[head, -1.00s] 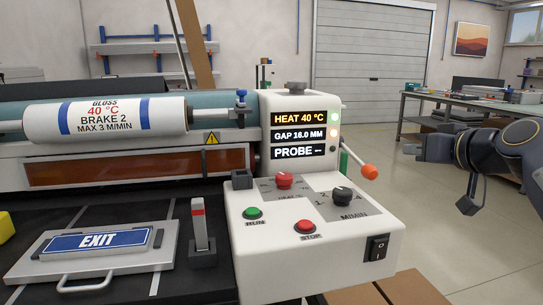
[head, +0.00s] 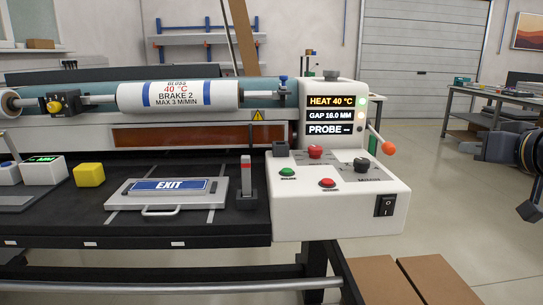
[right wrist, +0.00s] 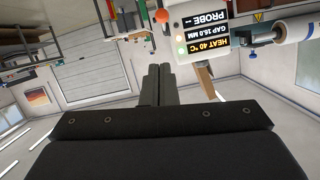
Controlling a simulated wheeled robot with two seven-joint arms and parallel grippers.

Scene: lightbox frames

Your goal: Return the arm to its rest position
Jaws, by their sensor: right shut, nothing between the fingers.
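My right gripper (head: 462,145) is at the right edge of the head view, apart from the machine and off to the right of its control box (head: 338,215). In the right wrist view its two fingers (right wrist: 160,84) are together, shut and empty. The control box, with its lit display and orange-knobbed lever (head: 389,148), shows upside down behind the fingers in the wrist view. My left gripper is not in view.
The machine's black bed (head: 70,222) carries an EXIT sign plate (head: 168,195), a yellow block (head: 89,175) and small devices. Cardboard boxes (head: 385,280) lie low at front right. A workbench (head: 490,92) stands behind the gripper. Open floor lies right of the control box.

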